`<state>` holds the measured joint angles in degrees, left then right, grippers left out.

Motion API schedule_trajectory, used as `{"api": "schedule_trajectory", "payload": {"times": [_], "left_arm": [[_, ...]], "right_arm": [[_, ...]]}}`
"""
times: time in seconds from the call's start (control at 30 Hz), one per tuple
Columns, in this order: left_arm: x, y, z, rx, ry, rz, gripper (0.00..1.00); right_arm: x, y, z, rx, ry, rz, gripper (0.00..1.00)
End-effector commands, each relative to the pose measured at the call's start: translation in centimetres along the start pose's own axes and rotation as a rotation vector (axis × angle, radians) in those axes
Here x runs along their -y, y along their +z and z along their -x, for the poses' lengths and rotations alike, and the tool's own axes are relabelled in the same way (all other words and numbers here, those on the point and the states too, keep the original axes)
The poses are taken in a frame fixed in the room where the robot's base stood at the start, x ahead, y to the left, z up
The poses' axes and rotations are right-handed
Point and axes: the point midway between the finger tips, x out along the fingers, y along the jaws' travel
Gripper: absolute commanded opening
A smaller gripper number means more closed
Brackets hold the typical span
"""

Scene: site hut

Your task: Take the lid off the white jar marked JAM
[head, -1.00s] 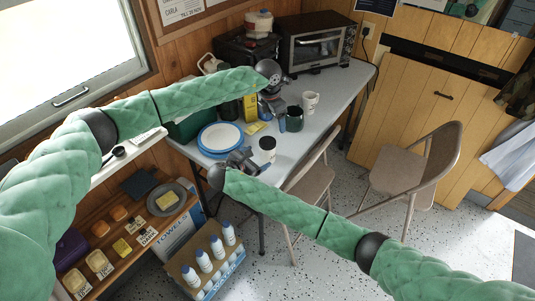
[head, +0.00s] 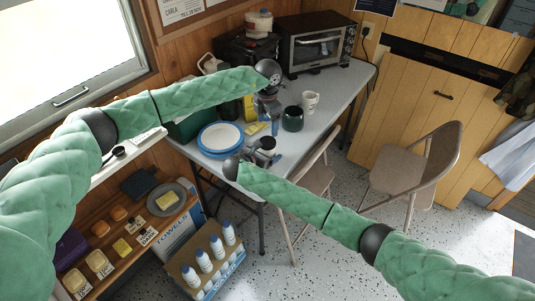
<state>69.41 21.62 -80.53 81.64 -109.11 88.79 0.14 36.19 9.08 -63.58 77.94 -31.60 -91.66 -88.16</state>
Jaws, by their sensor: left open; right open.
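The white jar with a dark lid (head: 267,142) stands near the front edge of the grey table, in the middle of the head view. My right gripper (head: 265,155) is open right at the jar and hides most of its body. I cannot tell whether the fingers touch it, and the JAM marking is not readable. My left gripper (head: 271,102) is open and higher up, over the table behind the jar. It is apart from the jar.
A dark green mug (head: 293,119) and a white mug (head: 310,101) stand right of the jar. Blue-rimmed plates (head: 220,138) lie left of it, with a yellow sponge-like item (head: 256,128) behind. A toaster oven (head: 318,47) is at the back. Chairs stand at the right.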

Motion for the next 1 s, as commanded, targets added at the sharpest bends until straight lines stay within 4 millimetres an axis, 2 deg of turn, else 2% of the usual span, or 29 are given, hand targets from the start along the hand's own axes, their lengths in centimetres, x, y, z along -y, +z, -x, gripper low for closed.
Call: {"api": "schedule_trajectory", "payload": {"times": [0.13,0.4,0.47,0.8,0.83,1.0], "left_arm": [[0.0,0.0,0.0,0.0,0.0,0.0,0.76],[0.0,0.0,0.0,0.0,0.0,0.0,0.76],[0.0,0.0,0.0,0.0,0.0,0.0,0.76],[0.0,0.0,0.0,0.0,0.0,0.0,0.76],[0.0,0.0,-0.1,0.0,-0.001,0.0,0.76],[0.9,-0.2,-1.5,-0.007,-0.02,-0.001,0.76]], "right_arm": [[0.0,0.0,-0.7,0.0,0.0,0.0,0.81],[0.0,0.0,-0.8,0.0,0.001,0.0,0.81],[0.0,0.0,-0.8,0.0,0.001,0.0,0.71],[0.0,0.0,-0.8,0.0,0.001,0.0,0.04],[0.0,-0.1,-0.8,0.0,0.0,0.0,0.0],[0.0,-0.1,-0.8,0.0,0.001,0.0,0.0]]}}
